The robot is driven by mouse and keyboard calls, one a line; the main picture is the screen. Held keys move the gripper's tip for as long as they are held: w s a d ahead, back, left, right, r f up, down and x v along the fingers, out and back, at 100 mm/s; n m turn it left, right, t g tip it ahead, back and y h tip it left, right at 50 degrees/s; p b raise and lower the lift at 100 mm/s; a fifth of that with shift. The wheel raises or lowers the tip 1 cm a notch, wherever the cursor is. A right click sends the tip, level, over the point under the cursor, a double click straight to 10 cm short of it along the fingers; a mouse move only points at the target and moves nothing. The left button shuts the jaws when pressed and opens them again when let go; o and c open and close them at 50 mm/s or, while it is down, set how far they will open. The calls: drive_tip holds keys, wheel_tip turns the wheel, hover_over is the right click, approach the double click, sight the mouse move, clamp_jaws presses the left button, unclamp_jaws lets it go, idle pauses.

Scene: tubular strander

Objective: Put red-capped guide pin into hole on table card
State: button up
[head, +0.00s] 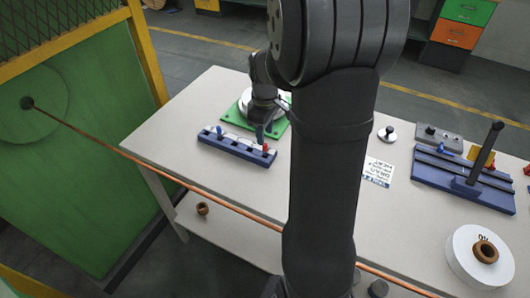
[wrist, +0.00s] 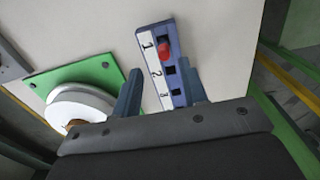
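A blue rack (head: 237,147) with a white strip lies on the table below my gripper. In the wrist view the rack (wrist: 178,28) shows the numbers 1, 2 and 3 beside square holes. The red-capped guide pin (wrist: 163,50) stands in the rack by number 1; in the head view this red cap (head: 266,147) is at the rack's right end. My gripper (wrist: 160,72) is open, its two fingers apart on either side of the rack, with nothing held. A white printed card (head: 378,172) lies right of my arm; its hole cannot be made out.
A green plate with a white spool (wrist: 80,95) is left of the rack. A blue slotted fixture with a dark post (head: 484,152) and a white reel (head: 480,256) stand at the right. A copper-coloured strand (head: 150,166) crosses the table's front. My arm hides the table's middle.

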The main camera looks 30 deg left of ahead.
sight(265, 145)
drive_tip(key=f, duration=0.5)
drive_tip(key=shift+s+d, duration=0.2)
drive_tip(key=shift+s, duration=0.15)
clamp_jaws()
